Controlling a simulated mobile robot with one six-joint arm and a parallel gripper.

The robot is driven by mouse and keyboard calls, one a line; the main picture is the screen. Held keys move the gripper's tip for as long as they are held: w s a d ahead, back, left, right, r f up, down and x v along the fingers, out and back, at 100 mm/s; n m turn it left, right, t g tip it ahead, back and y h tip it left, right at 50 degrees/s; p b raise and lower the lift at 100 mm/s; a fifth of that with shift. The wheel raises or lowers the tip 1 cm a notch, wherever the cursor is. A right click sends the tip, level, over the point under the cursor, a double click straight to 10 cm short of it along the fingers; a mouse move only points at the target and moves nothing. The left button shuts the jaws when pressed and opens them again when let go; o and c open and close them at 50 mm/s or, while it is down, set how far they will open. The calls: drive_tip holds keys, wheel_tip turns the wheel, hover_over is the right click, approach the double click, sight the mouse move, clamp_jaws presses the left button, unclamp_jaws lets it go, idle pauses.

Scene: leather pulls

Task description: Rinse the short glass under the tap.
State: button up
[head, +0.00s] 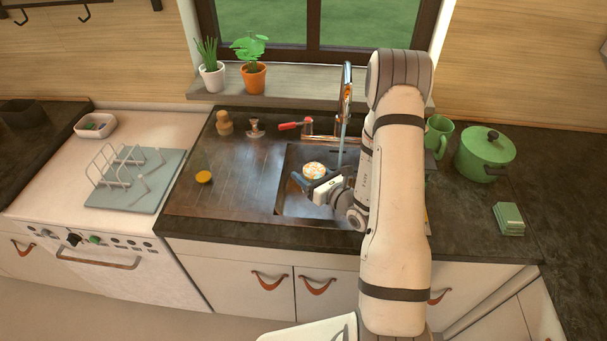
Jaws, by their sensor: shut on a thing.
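The short glass (314,170), with an orange and white pattern, is over the sink basin (292,190). My gripper (315,184) is shut on it; its dark fingers hide the lower part of the glass. The tap (346,85) is a tall chrome one at the back of the sink, with a red lever (290,126) to its left. A pale stream of water (341,148) seems to fall from the tap. The glass is to the left of this stream and looks apart from it. My arm hides the right part of the basin.
The drainboard (225,180) left of the basin holds an orange-ended item (204,177), with stoppers behind. A white rack (125,170) stands on a mat further left. A green mug (438,133), a green pot (484,155) and green sponges (508,218) are right of my arm.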

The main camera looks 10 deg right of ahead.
sight(310, 162)
drive_tip(key=shift+w, duration=0.1)
drive_tip(key=shift+w+a+f+b, duration=0.1)
drive_tip(key=shift+w+f+b, duration=0.2)
drive_tip(key=shift+b, duration=0.95)
drive_tip(key=w+b, duration=0.1)
drive_tip(key=b, duration=0.2)
drive_tip(key=shift+w+y, duration=0.1)
drive_tip(key=shift+y, duration=0.2)
drive_tip(key=b, duration=0.4)
drive_tip(key=w+r+b, duration=0.1)
drive_tip(key=b, duration=0.3)
drive_tip(key=shift+w+n, duration=0.3)
drive_tip(key=b, duration=0.5)
drive_tip(key=shift+r, duration=0.3)
drive_tip(key=shift+r+b, duration=0.1)
drive_tip(key=shift+b, duration=0.95)
drive_tip(key=s+r+b, duration=0.1)
drive_tip(key=b, duration=0.3)
drive_tip(key=shift+b, duration=0.35)
drive_tip(key=shift+s+r+b, duration=0.1)
drive_tip(key=shift+r+b, duration=0.25)
drive_tip(key=shift+r, duration=0.05)
drive_tip(key=shift+r+m, duration=0.1)
drive_tip(key=shift+m, duration=0.3)
